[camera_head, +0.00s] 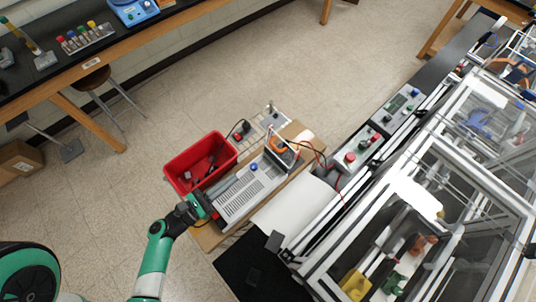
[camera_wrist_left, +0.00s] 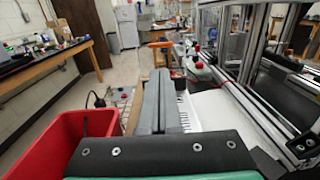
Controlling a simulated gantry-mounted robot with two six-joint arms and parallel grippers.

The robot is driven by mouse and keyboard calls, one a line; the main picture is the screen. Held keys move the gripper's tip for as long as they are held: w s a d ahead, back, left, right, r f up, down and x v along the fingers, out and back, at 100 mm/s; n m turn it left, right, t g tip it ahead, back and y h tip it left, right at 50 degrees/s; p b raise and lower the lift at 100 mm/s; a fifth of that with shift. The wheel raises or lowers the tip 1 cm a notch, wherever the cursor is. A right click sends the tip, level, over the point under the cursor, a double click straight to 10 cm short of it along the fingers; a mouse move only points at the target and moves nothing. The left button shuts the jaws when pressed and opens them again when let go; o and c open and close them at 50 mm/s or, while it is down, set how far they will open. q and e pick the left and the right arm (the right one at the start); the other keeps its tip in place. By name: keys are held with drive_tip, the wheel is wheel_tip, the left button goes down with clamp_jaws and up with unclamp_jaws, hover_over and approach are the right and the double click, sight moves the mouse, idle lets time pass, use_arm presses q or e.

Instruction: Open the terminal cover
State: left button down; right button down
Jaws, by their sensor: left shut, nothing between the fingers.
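A silver perforated box (camera_head: 252,188) lies on a wooden board, a blue round part on its top. At its far end a thin flap with pale edges (camera_head: 276,160) stands tilted up, which looks like the terminal cover; I cannot tell its exact angle. My left gripper (camera_head: 238,180) comes in from the lower left, its long grey fingers shut and empty along the box's left side. In the left wrist view the fingers (camera_wrist_left: 157,75) lie together and point forward, hiding part of the box (camera_wrist_left: 183,112). My right gripper is in neither view.
A red bin (camera_head: 170,172) stands left of the box. An orange-and-dark device (camera_head: 289,150) with red and black cables sits beyond the box. Grey control boxes (camera_head: 356,148) and a framed clear enclosure (camera_head: 400,230) are on the right. A white sheet (camera_head: 292,212) lies beside the board.

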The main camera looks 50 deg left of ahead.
sight(274, 147)
use_arm(q)
drive_tip(key=w+p, duration=0.1)
drive_tip(key=w, duration=1.3)
drive_tip(key=shift+d+r, duration=0.15)
drive_tip(key=shift+d, duration=0.15)
drive_tip(key=w+r+g+p, duration=0.1)
drive_tip(key=p, duration=0.2)
drive_tip(key=shift+r+p, duration=0.1)
drive_tip(key=shift+p, duration=0.25)
drive_tip(key=shift+w+f+b, duration=0.2)
drive_tip(key=shift+w+b, duration=0.2)
